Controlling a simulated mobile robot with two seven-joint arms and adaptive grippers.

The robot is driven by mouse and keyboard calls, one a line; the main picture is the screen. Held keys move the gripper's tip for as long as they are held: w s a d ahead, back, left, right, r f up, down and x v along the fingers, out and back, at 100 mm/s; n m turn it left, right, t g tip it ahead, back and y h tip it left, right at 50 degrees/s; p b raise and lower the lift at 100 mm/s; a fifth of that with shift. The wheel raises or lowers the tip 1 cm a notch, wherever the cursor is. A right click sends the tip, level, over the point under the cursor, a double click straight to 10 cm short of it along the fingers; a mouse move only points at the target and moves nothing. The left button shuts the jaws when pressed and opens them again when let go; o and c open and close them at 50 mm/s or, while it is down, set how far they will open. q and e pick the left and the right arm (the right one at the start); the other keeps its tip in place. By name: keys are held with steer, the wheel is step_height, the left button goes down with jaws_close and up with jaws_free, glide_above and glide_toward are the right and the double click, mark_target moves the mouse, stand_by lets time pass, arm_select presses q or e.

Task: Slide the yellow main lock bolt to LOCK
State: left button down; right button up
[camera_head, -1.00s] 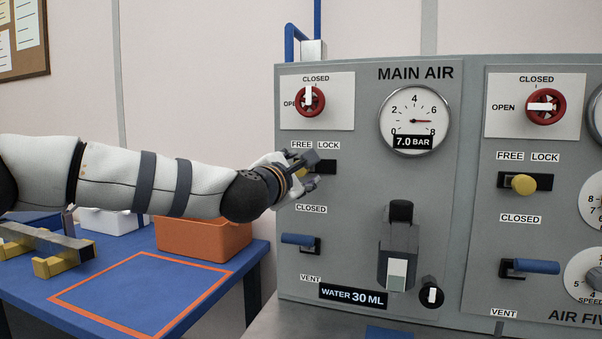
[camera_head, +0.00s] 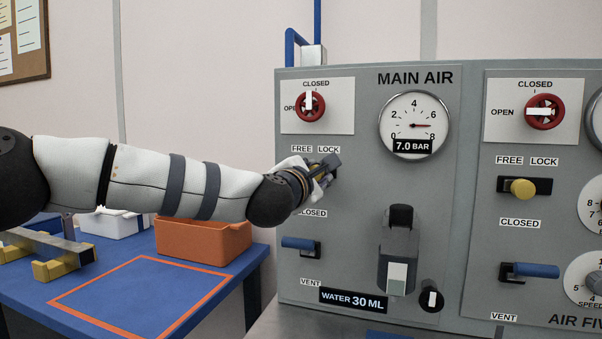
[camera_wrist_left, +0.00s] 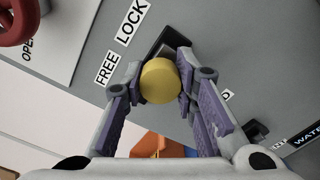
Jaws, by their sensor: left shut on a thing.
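The yellow main lock bolt (camera_wrist_left: 160,80) is a round knob on a dark slot plate (camera_wrist_left: 172,40). My left gripper (camera_head: 326,170) is shut on the bolt. In the wrist view its two purple-padded fingers lie on either side of the knob. In the head view the fingers are just below the LOCK label (camera_head: 329,149), with the FREE label (camera_head: 301,149) to the left. My gripper hides most of the bolt and slot there, so I cannot tell whether the bolt is at the slot's end. My right gripper is not in view.
Above is a red valve wheel (camera_head: 311,106); below is a blue vent lever (camera_head: 297,243). The main air gauge (camera_head: 414,125) is to the right. A similar yellow bolt (camera_head: 523,188) is on the right panel. An orange bin (camera_head: 203,240) stands on the blue table.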

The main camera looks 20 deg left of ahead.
arm_select(q)
steer(key=shift+d, duration=0.55)
steer(key=c, duration=1.2)
jaws_free()
steer(key=shift+c, duration=0.2)
steer(key=s, duration=1.2)
steer(key=shift+a, duration=0.25)
